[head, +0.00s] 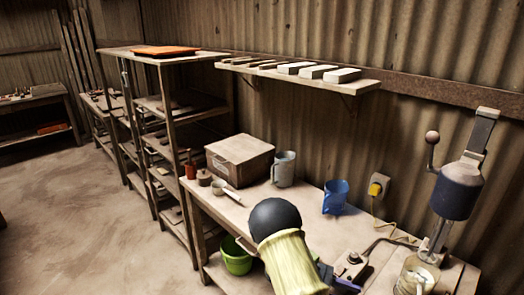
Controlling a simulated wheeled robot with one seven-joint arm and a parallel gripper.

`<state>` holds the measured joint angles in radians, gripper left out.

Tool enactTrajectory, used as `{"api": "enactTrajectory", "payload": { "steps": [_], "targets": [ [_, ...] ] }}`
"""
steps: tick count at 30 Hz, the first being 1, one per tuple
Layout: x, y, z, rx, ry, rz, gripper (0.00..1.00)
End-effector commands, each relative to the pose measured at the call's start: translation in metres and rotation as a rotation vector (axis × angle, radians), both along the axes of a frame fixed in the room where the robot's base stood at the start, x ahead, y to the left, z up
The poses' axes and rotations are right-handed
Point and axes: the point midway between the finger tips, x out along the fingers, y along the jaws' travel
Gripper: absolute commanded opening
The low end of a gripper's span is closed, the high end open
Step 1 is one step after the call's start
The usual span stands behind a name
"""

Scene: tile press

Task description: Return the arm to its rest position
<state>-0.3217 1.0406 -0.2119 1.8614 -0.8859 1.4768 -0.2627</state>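My arm shows at the bottom centre of the head view as a pale yellow link with a dark rounded joint (277,218). It stands in front of the workbench (225,207) and hides part of it. My gripper is not visible, so its fingers and anything between them cannot be seen.
On the bench are a lidded box (239,160), a grey mug (284,169), a blue jug (336,197) and a dark blue lever device (457,192). A green bucket (236,262) is below. Shelves (160,59) stand at left. Floor at left is clear.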

Motion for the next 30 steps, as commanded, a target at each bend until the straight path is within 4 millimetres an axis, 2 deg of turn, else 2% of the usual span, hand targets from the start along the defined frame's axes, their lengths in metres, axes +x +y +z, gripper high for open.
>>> {"api": "enactTrajectory", "payload": {
  "steps": [1,5,15,24,30],
  "targets": [
    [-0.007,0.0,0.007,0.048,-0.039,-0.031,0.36],
    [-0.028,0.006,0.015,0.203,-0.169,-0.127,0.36],
    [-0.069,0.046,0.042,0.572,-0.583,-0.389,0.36],
    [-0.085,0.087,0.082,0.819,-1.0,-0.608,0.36],
    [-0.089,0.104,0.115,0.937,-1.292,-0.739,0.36]
  ]
}}
